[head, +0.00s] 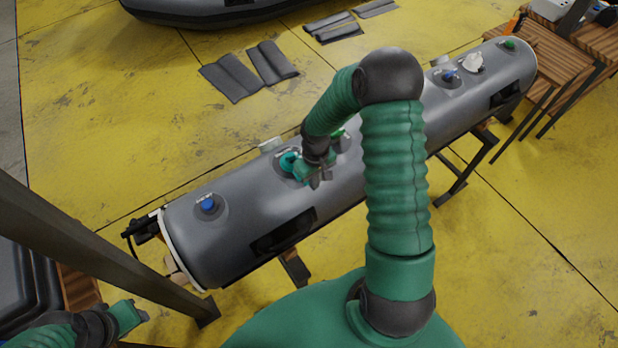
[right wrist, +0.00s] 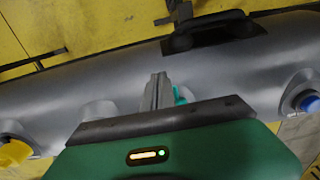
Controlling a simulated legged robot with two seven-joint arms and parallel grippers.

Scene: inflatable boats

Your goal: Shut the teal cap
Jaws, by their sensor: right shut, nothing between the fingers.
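The teal cap (head: 289,161) is on top of the long grey inflatable tube (head: 245,208), left of centre in the head view. My right gripper (head: 318,180) is shut and empty, just right of the cap and close above the tube. In the right wrist view a teal sliver of the cap (right wrist: 180,95) shows beside the shut fingers (right wrist: 158,90). The rest is hidden behind the gripper, so I cannot tell if they touch or how far the cap is closed. My left gripper (head: 128,316) is at the lower left, far from the tube; its jaws are unclear.
A blue cap (head: 207,204) sits further left on the tube, another blue cap (head: 449,76) further right. A yellow cap (right wrist: 14,152) shows in the right wrist view. A dark post (head: 90,245) crosses the left. Grey pads (head: 232,78) lie on the yellow floor behind.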

